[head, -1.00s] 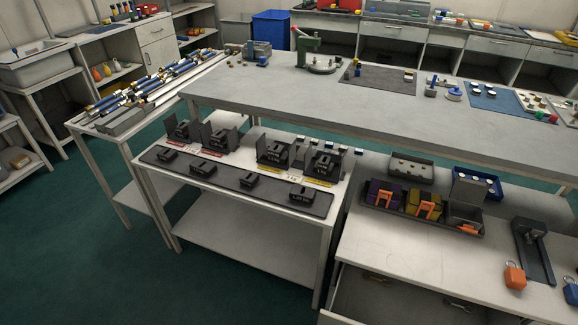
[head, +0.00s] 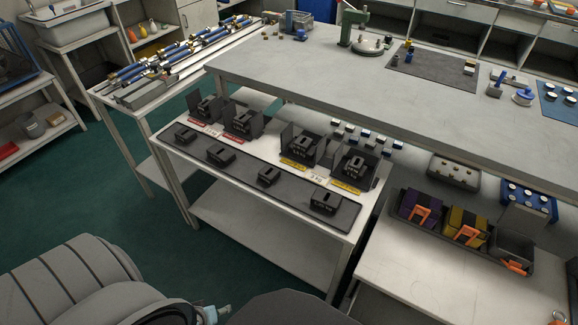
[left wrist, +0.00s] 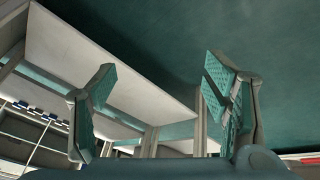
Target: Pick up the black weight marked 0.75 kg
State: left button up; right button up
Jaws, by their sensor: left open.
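Several black block-shaped weights stand on a low white table in the head view. A front row of weights sits on a dark mat (head: 245,178), including the leftmost (head: 185,134), two middle ones (head: 220,156) (head: 269,176) and the rightmost (head: 325,202). More black weights sit in black holders behind, such as the left one (head: 207,110) and the right one (head: 354,164). Their markings are too small to read, so I cannot tell which is 0.75 kg. My left gripper (left wrist: 160,78) is open and empty in the left wrist view, apart from the weights.
Red and yellow labels (head: 293,164) lie before the holders. A higher grey workbench (head: 370,92) overhangs behind the weights' table. A bench at right carries a tray of purple and yellow boxes (head: 467,222). Open teal floor (head: 100,200) lies at left.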

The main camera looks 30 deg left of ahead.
pick_arm(q)
jog(key=w+a+r+n+t, duration=0.3)
jog(key=w+a+r+n, duration=0.35)
jog(key=w, duration=0.25)
jog(key=n+t+h+b, duration=0.25)
jog(key=n+t, duration=0.35)
jog(key=n, duration=1.4)
send_near(267, 174)
jog(key=b+x, duration=0.8)
jog(key=b, duration=0.2)
jog(key=shift+w+a+f, duration=0.1)
jog(key=shift+f, duration=0.2)
jog(key=shift+w+m, duration=0.25)
jog(key=shift+w, duration=0.15)
jog(key=shift+r, duration=0.1)
jog(key=c, duration=1.5)
jog(key=shift+r, duration=0.1)
grip_shut()
